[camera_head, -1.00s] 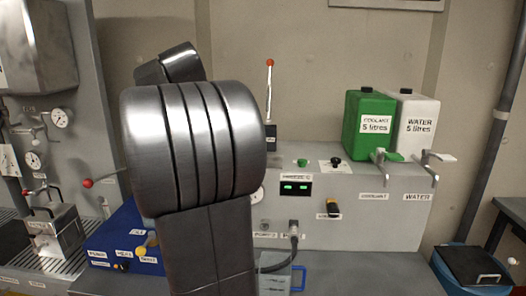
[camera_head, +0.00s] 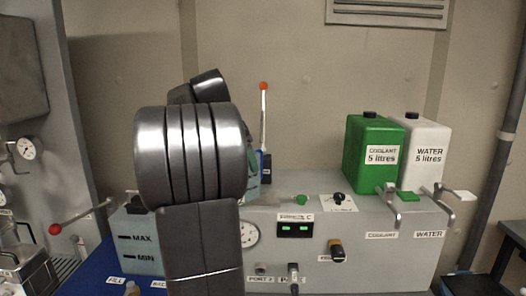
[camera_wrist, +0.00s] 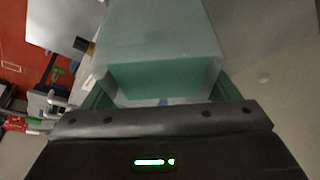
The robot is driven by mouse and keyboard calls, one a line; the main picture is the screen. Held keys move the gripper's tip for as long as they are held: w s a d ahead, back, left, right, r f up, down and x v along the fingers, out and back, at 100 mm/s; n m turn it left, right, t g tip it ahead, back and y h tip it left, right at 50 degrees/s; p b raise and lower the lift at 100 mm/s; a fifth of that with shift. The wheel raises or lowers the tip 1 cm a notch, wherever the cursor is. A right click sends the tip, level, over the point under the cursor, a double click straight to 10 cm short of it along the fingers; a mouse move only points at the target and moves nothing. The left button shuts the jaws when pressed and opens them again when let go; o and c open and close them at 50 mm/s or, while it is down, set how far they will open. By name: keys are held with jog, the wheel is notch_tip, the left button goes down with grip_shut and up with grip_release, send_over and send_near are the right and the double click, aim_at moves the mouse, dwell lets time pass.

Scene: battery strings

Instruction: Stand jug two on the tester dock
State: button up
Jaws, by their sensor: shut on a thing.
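My gripper (camera_wrist: 160,120) is shut on a translucent green jug (camera_wrist: 160,75), which fills the upper middle of the wrist view. In the head view my arm hides the gripper and most of what it holds. No jug number is readable. I cannot pick out the tester dock for certain; a grey bench unit (camera_head: 385,265) with a green display stands behind the arm.
A green coolant container (camera_head: 372,165) and a white water container (camera_head: 425,165) stand on the grey unit, above two taps. A blue unit (camera_head: 100,268) is at lower left, near a red-knobbed lever (camera_head: 56,229). A red-topped rod (camera_head: 264,120) stands upright behind the arm.

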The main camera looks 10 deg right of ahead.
aim_at(261, 150)
jog(key=w+d, duration=0.1)
jog(key=d, duration=0.1)
jog(key=w+d+p, duration=0.1)
jog(key=w+d, duration=0.1)
jog(key=d, duration=0.1)
jog(key=w+d+p, duration=0.1)
jog(key=d, duration=0.1)
jog(key=shift+w+d+r, duration=0.15)
jog(key=shift+w+r, duration=0.05)
jog(key=shift+w, duration=0.15)
jog(key=shift+s+f+p, duration=0.1)
jog(key=shift+f+p, duration=0.3)
jog(key=shift+f, duration=0.35)
jog(key=shift+s+f+b, duration=0.1)
jog(key=shift+f+b, duration=0.15)
jog(key=shift+b, duration=0.05)
jog(key=o, duration=2)
jog(key=shift+f, duration=0.15)
jog(key=shift+c, duration=0.2)
